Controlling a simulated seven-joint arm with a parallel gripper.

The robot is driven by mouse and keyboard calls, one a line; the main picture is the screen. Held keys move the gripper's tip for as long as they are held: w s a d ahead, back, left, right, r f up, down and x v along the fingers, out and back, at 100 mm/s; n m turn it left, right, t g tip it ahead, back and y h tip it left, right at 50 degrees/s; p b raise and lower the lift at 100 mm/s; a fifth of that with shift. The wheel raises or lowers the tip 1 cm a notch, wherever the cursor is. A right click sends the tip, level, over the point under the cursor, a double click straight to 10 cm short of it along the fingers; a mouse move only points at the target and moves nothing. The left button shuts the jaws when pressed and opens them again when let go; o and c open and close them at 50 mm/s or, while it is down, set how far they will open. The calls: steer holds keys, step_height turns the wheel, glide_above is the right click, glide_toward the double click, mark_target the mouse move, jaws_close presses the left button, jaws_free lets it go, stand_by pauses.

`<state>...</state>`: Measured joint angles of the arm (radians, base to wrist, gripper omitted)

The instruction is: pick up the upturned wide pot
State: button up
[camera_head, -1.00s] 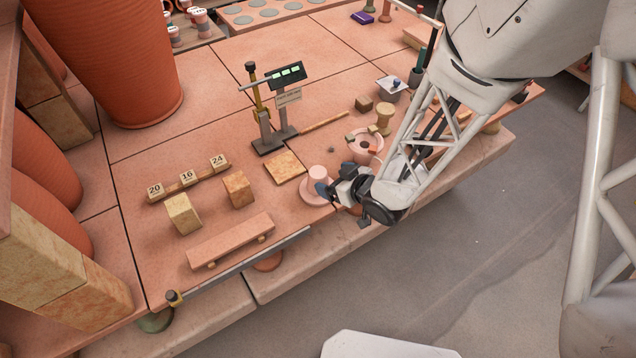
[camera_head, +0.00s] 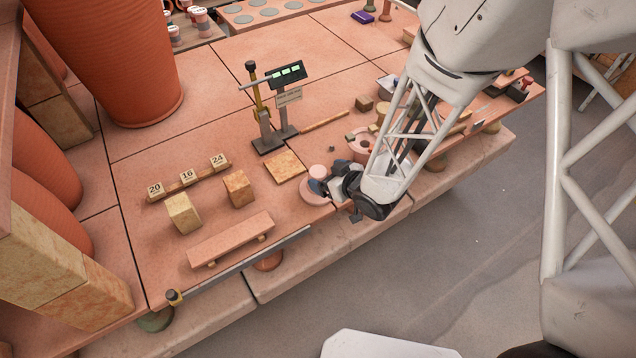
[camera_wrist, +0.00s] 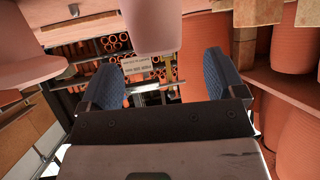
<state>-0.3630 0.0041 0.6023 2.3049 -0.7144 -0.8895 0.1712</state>
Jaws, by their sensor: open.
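The upturned wide pot (camera_head: 309,191) is pale pink, with a broad lower rim and a narrower round top. It stands on the terracotta table near its front edge. My gripper (camera_head: 329,178) is just right of it in the head view, low and close, covering part of its right side. In the wrist view my gripper (camera_wrist: 163,82) is open, with a blue pad on each side. A pink rounded body (camera_wrist: 152,25), likely the pot, shows at the top between the pads, with gaps on both sides. Contact cannot be told.
A square tile (camera_head: 285,167) lies left of the pot, with a scale (camera_head: 268,142) behind it. A pink ring-shaped piece (camera_head: 361,145) stands close behind my gripper. A bench-like board (camera_head: 230,240) and blocks (camera_head: 238,188) lie left. The table's front edge is near.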

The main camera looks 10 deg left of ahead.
mark_target(318, 171)
steer(key=shift+x, duration=2.35)
steer(key=shift+c, duration=0.5)
steer(key=c, duration=1.5)
steer(key=shift+c, duration=0.2)
steer(key=shift+r, duration=0.15)
steer(key=shift+r, duration=4.9)
